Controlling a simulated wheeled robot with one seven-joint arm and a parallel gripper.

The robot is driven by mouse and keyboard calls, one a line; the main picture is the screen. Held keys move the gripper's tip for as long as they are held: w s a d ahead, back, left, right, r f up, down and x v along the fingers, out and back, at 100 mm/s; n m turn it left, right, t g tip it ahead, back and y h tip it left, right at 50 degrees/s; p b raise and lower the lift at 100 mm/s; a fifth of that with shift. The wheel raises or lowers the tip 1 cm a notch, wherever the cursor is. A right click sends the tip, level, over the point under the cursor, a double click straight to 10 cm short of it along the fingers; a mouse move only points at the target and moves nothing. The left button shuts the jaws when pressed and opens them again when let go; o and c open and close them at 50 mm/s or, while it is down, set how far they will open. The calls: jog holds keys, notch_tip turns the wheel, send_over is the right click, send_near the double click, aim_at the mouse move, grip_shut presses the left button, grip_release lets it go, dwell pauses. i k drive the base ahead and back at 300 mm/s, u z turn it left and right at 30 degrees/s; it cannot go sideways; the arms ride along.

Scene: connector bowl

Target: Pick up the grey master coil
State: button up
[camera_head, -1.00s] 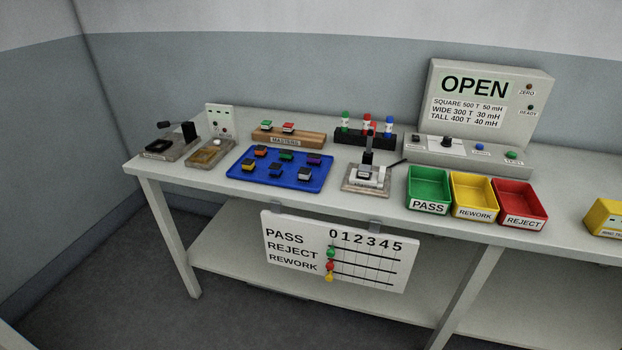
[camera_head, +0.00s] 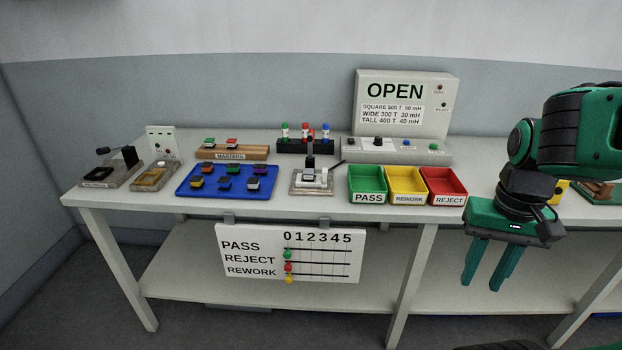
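The wooden block labelled MASTERS (camera_head: 205,154) stands at the back left of the bench. It holds a green-topped coil (camera_head: 209,141) and a red-topped coil (camera_head: 232,142); I make out no grey coil on it. A test fixture (camera_head: 312,187) in the middle of the bench holds a small dark and pale piece; I cannot tell whether it is the grey master coil. My gripper (camera_head: 480,284) hangs at the right, fingers down, in front of the bench. It is open and empty, far from the block and fixture.
A blue tray (camera_head: 217,193) holds several coils. Green PASS (camera_head: 366,198), yellow REWORK (camera_head: 406,199) and red REJECT (camera_head: 448,200) bins stand right of the fixture. A meter (camera_head: 400,150) reads OPEN behind. A tally board (camera_head: 290,257) hangs at the front edge.

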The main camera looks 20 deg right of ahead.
aim_at(308, 173)
jog(key=u, duration=0.1)
jog(key=i, duration=1)
jog(key=z, duration=0.1)
